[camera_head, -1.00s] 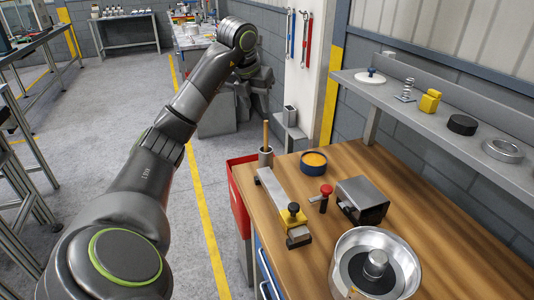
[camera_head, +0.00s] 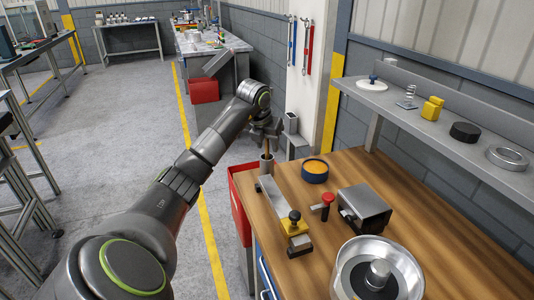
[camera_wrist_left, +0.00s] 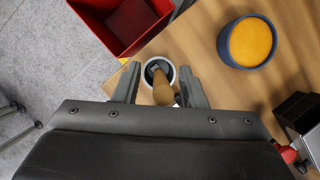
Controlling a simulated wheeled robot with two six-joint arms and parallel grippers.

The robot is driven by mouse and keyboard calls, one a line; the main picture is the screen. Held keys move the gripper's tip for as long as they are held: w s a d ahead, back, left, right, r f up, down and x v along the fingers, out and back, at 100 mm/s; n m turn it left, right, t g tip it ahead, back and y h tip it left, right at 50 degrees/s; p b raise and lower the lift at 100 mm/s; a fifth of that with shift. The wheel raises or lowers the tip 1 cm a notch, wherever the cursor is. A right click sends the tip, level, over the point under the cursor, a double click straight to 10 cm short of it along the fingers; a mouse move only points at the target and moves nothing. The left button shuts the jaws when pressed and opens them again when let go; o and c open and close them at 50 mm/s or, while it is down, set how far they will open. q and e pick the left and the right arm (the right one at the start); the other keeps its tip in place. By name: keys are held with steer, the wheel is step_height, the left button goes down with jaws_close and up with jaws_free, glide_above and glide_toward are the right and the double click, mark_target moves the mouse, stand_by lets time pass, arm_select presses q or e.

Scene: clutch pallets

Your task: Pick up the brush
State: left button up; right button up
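The brush (camera_wrist_left: 162,92) stands upright in a small grey cup (camera_wrist_left: 150,66), with its wooden handle pointing up. In the head view the cup (camera_head: 266,166) is at the back left corner of the wooden bench, and a bit of the brush handle (camera_head: 267,147) shows above it. My left gripper (camera_head: 267,132) is above the cup, at the top of the handle. In the left wrist view its two fingers (camera_wrist_left: 158,80) are apart, one on each side of the handle, with gaps visible. The brush's lower end is hidden in the cup. My right gripper is not in view.
A blue tin with orange contents (camera_head: 315,170) stands right of the cup. A red bin (camera_head: 238,205) hangs at the bench's left edge. A metal bar fixture (camera_head: 280,208), a grey block (camera_head: 364,208) and a metal bowl (camera_head: 378,270) are on the bench. A grey shelf (camera_head: 440,135) is behind.

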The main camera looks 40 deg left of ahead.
arm_select(q)
steer(key=shift+w+f, duration=0.15)
steer(key=shift+f, duration=0.3)
steer(key=shift+c, duration=0.4)
jaws_close()
steer(key=shift+r, duration=0.1)
step_height(320, 180, up, 9)
steer(key=shift+r+b, duration=0.1)
steer(key=shift+b, duration=0.65)
steer(key=shift+r, duration=0.4)
steer(key=c, duration=0.6)
jaws_free()
jaws_close()
